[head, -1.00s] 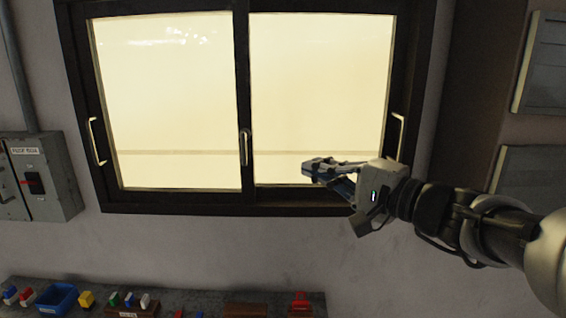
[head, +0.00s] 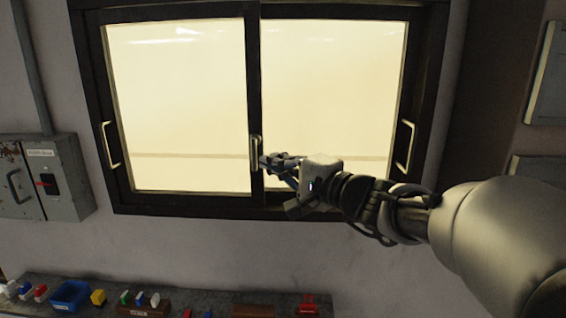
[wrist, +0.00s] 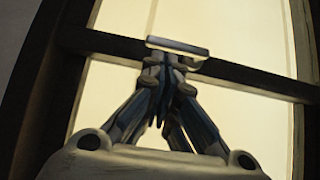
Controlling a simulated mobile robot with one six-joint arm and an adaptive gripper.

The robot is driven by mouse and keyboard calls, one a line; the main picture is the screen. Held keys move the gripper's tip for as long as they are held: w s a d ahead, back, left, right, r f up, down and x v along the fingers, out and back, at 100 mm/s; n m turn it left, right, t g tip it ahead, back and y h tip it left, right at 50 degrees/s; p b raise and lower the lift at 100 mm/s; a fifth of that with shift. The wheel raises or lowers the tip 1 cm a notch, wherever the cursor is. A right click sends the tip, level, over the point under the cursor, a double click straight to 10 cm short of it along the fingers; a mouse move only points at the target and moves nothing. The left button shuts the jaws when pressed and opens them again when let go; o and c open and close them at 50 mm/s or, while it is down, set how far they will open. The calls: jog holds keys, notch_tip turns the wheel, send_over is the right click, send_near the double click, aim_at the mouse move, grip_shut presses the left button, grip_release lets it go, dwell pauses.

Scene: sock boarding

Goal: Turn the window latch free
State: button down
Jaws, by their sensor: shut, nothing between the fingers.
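The window latch (head: 255,154) is a small pale metal lever on the dark middle stile of the sliding window (head: 180,100). It stands upright in the head view. In the wrist view the latch (wrist: 178,46) lies across the picture just beyond my fingertips. My gripper (head: 265,161) is shut and empty, with its fingertips right beside the latch's lower right side. The gripper also shows in the wrist view (wrist: 165,62), its tips overlapping the latch's near edge. I cannot tell whether they touch it.
Pale pull handles stand on the left (head: 110,146) and right (head: 405,146) window frames. A grey switch box (head: 65,175) hangs on the left wall. A shelf (head: 230,295) below holds a blue bin (head: 70,295) and small coloured items. The wall between window and shelf is clear.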

jog(key=shift+s, duration=0.1)
jog(key=a+f+m+t+y+b, duration=0.1)
jog(key=a+m+b, duration=0.1)
jog(key=b, duration=1.1)
jog(key=shift+f+t, duration=0.3)
jog(key=shift+t, duration=0.1)
jog(key=shift+r, duration=0.1)
jog(key=shift+d, duration=0.1)
